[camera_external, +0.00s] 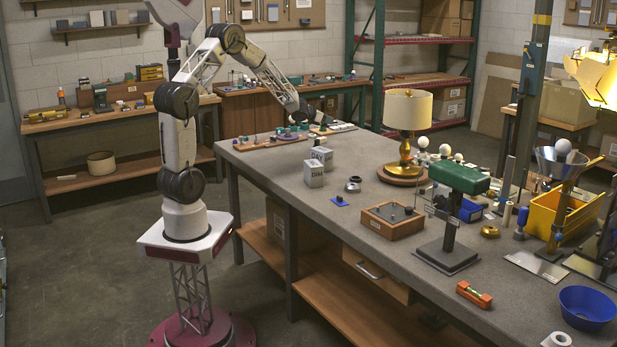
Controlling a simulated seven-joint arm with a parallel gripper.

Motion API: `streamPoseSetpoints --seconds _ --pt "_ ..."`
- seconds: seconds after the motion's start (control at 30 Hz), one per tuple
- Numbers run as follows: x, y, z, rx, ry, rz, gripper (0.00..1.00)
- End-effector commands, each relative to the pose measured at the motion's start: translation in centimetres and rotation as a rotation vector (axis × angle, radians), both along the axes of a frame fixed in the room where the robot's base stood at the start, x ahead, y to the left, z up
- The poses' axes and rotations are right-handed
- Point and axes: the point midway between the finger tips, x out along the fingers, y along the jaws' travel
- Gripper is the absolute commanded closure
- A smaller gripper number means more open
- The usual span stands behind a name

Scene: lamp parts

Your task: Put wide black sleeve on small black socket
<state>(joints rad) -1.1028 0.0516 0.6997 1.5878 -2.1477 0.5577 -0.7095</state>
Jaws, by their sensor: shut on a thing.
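My gripper (304,114) is at the far left end of the grey workbench (262,161), low over a group of small parts. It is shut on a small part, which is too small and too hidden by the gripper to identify. The wide black sleeve and the small black socket cannot be told apart for certain among the small dark pieces there. A wooden board (262,143) with small dark and coloured parts lies just left of and below my gripper.
Two grey boxes (314,175) stand in front of my gripper, with small metal rings (353,186) to their right. A brass lamp with a cream shade (407,109) stands farther right. A wooden tray (393,228) and a green-headed stand (459,178) are nearer the camera.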

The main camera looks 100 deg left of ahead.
Motion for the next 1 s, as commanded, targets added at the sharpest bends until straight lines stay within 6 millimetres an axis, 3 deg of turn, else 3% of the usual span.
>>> streamPoseSetpoints --seconds 0.1,0.3,0.7,1.0 --pt "-2.2 0.3 0.6 0.000 0.000 0.015 0.89" --pt "-3.9 0.5 0.9 -0.002 0.000 0.025 0.89" --pt "-4.0 0.5 0.8 -0.001 0.000 0.026 0.89" --pt "-4.0 0.5 -2.0 -0.003 0.001 0.027 0.89"
